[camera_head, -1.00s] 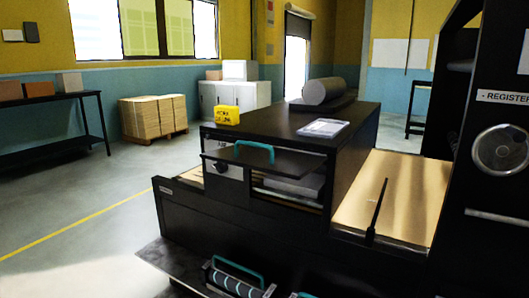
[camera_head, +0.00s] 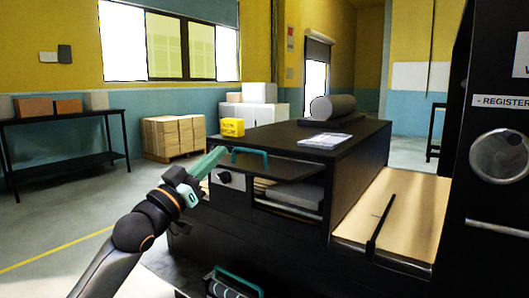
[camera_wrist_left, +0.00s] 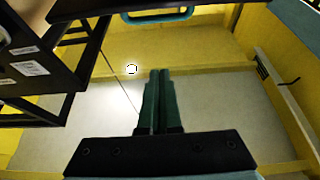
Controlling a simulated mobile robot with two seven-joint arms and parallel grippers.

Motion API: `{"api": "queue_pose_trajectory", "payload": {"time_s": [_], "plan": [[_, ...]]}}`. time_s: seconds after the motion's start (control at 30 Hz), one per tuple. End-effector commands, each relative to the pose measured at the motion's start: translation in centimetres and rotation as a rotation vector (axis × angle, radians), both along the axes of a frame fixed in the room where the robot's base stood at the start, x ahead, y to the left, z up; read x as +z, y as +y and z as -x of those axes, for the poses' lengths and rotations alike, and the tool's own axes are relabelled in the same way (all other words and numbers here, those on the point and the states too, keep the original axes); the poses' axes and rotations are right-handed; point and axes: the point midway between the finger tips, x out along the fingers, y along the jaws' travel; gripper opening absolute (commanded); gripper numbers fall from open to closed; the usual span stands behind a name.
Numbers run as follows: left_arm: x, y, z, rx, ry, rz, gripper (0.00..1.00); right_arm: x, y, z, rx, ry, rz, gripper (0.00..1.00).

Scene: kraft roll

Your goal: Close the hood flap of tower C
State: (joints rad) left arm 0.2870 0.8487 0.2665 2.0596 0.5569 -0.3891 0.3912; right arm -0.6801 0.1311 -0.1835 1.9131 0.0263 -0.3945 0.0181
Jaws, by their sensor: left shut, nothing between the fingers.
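The hood flap (camera_head: 290,169) is a dark panel with a teal handle (camera_head: 250,152), standing out open above the front opening of a black tower (camera_head: 345,155). No letter marking it as tower C is readable. My left gripper (camera_head: 219,154) is shut and empty, just left of the flap and its handle; whether it touches the flap edge I cannot tell. In the left wrist view, the closed green fingers (camera_wrist_left: 159,74) point up toward a teal handle (camera_wrist_left: 158,17) on a dark panel, with a gap between in the picture.
A wooden bed (camera_head: 385,212) and black machine (camera_head: 490,200) are right.

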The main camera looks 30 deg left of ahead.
Motion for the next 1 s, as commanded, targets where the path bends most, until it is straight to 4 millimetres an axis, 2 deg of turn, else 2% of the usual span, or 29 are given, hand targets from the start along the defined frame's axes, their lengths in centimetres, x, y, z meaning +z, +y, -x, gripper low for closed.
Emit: {"api": "queue_pose_trajectory", "payload": {"time_s": [0.17, 0.7, 0.73, 0.8, 1.0], "plan": [[1.1, -0.1, -1.7, 0.001, 0.0, 0.002, 0.0, 1.1, 0.0, 0.0, 0.0, -0.001, 0.0, 0.5], [4.2, -0.8, -9.2, 0.001, 0.003, -0.001, 0.0, 4.3, 0.0, -0.1, 0.001, -0.002, -0.001, 0.5], [3.1, -0.8, -9.1, 0.001, 0.009, 0.0, 0.0, 4.1, 0.0, -0.1, 0.001, -0.003, -0.001, 0.5], [2.0, -0.8, -9.1, 0.001, 0.008, -0.001, 0.0, 4.2, 0.0, -0.1, 0.001, -0.004, -0.001, 0.5], [0.3, -0.7, -9.2, 0.001, 0.005, -0.001, 0.0, 4.3, 0.1, -0.1, 0.001, -0.004, -0.001, 0.5]]}}
